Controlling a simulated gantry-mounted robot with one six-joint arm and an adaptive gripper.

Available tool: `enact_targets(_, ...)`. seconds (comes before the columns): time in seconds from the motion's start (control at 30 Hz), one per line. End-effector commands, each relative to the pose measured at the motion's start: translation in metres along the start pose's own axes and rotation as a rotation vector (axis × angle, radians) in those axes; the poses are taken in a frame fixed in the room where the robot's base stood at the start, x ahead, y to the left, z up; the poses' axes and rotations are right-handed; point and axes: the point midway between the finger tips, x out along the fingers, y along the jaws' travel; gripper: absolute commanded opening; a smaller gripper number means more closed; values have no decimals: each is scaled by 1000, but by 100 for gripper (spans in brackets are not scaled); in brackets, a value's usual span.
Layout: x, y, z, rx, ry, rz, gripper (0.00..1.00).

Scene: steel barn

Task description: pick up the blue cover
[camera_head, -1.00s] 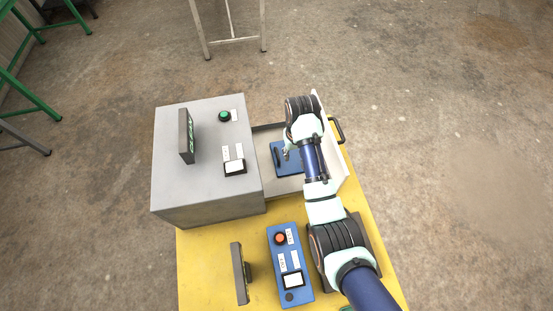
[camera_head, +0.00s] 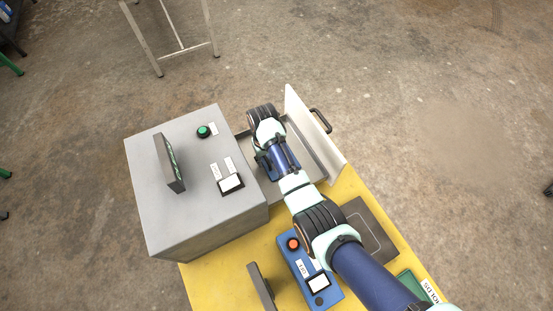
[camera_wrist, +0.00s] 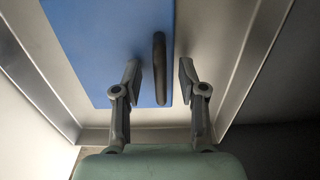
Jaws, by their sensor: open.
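The blue cover (camera_wrist: 105,45) is a flat blue plate with a dark upright bar handle (camera_wrist: 160,68) near its right edge in the wrist view. It lies in a pale metal tray (camera_wrist: 222,50). My gripper (camera_wrist: 160,82) is open, with one finger on each side of the handle and a gap to it on both sides. The fingers are not closed on it. In the head view my arm hides the gripper and most of the cover; the tray (camera_head: 313,160) shows beside the arm.
A grey metal box (camera_head: 200,200) with a green button and a screen stands left of the tray. A blue control box (camera_head: 300,262) with an orange button sits on the yellow table (camera_head: 225,275). An upright pale panel (camera_head: 312,135) with a black handle borders the tray's right side.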

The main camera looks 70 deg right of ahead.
Motion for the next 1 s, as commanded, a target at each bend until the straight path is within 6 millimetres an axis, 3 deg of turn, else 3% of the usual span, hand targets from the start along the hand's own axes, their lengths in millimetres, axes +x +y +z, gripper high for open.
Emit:
enact_targets(0.2,2,0,0,0,0,0,41)
enact_targets(0.47,2,0,0,0,1,0,0)
enact_targets(1.0,-4,0,-1,0,3,0,0)
